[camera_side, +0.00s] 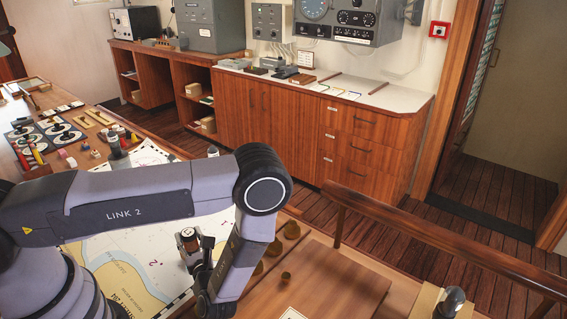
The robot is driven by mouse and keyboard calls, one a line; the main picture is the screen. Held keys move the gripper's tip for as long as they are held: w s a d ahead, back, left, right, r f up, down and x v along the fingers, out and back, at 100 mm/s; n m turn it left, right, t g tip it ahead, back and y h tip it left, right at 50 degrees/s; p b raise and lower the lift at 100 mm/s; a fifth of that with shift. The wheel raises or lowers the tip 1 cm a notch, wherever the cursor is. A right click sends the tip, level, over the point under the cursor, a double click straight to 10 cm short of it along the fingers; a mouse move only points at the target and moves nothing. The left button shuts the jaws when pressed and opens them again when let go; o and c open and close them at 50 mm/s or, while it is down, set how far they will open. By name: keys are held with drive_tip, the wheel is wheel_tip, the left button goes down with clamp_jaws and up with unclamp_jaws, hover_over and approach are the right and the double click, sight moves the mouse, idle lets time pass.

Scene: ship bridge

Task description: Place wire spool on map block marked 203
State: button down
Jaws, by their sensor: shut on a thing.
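My gripper (193,262) is at the lower middle, beside my wrist and in front of the chart. A small dark cylinder with a copper-brown band and a pale top, which looks like the wire spool (188,238), sits at its end. The gripper is shut on it; the fingers are mostly hidden by my wrist. It appears above the chart, but its height is hard to judge. A blue and yellow chart (120,278) lies on the table, partly behind my arm. Its printed label seems to end in 204. I cannot make out a map block marked 203.
Small brown round pieces (292,230) stand right of my wrist near a brown wooden board (335,285). A wooden rail (430,240) runs along the right. Instruments and colored pieces (45,140) crowd the table's far left. A cabinet (320,125) stands behind.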

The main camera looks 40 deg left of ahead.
drive_tip(key=shift+f, duration=0.1)
drive_tip(key=c, duration=0.7)
unclamp_jaws()
